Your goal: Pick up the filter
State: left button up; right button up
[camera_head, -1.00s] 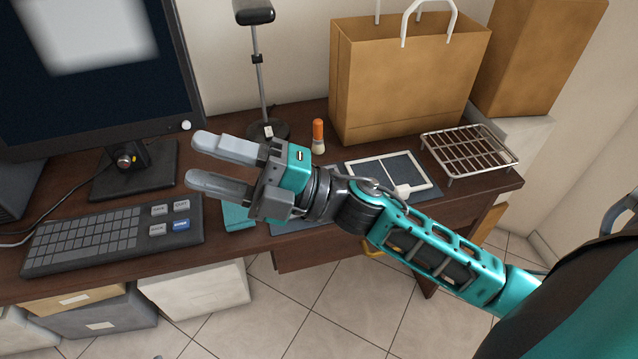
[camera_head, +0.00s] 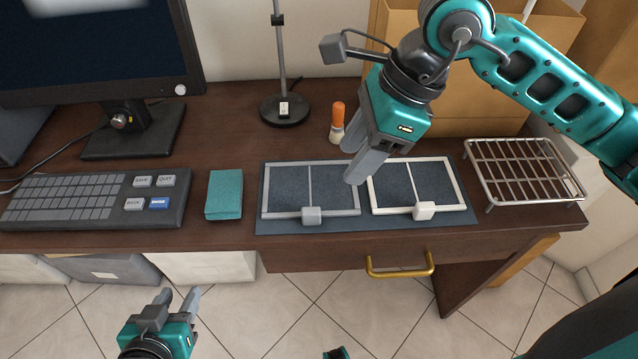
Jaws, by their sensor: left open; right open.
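Two flat framed panels that look like filters lie side by side on a dark blue mat (camera_head: 280,228) on the desk. The left one is a grey-framed filter (camera_head: 284,213) with a grey tab at its front edge. The right one is a white-framed filter (camera_head: 456,182) with a white tab. My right gripper (camera_head: 355,163) is open and empty, fingers pointing down, over the space between the two panels near their back edges. I cannot tell how high above the mat it is. My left gripper (camera_head: 179,297) is open and empty, low in front of the desk.
An orange-capped bottle (camera_head: 338,122) stands behind the mat beside the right gripper. A wire rack (camera_head: 523,170) is to the right. A teal block (camera_head: 224,194), keyboard (camera_head: 95,201) and lamp base (camera_head: 284,111) are to the left. A paper bag (camera_head: 480,110) stands behind the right arm.

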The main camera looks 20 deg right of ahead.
aim_at(315, 210)
jog(key=x, duration=0.6)
jog(key=b+x, duration=0.1)
jog(key=x, duration=0.5)
jog(key=shift+s+a+f, duration=0.15)
jog(key=shift+a+f, duration=0.1)
jog(key=shift+a, duration=0.1)
jog(key=shift+c, duration=0.5)
grip_shut()
